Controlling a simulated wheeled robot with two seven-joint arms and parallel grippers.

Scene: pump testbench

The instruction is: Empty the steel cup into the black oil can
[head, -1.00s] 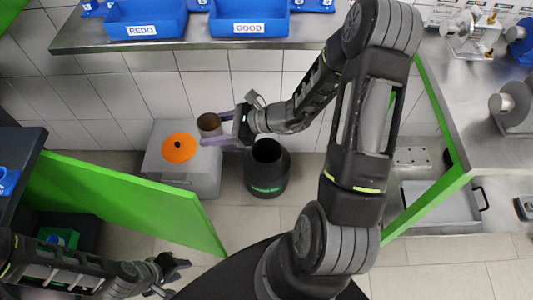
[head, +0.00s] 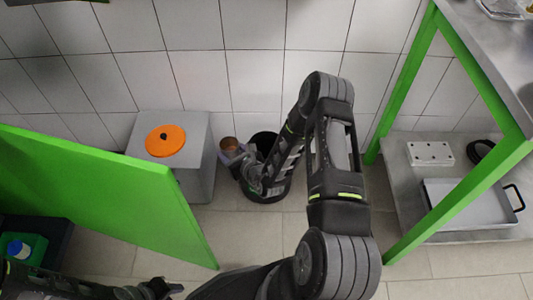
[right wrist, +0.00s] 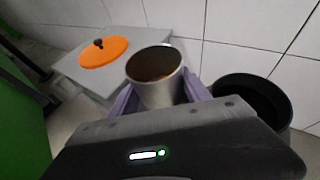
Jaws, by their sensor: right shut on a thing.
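The steel cup (head: 228,145) is held in my right gripper (head: 235,157), just left of the black oil can (head: 270,191) in the head view. In the right wrist view the gripper's pale purple fingers (right wrist: 158,100) are shut around the cup (right wrist: 155,92). Its mouth faces up and brownish contents show inside. The open black can (right wrist: 282,101) stands right of the cup, apart from it, on the floor. My arm hides part of the can in the head view. My left gripper (head: 162,289) is at the bottom edge, too partly seen to judge.
A grey box (head: 195,160) with an orange lid (head: 165,140) on it stands left of the can. A green panel (head: 110,185) is at the left. A green-legged steel table with a lower shelf (head: 405,195) is at the right. Tiled wall lies behind.

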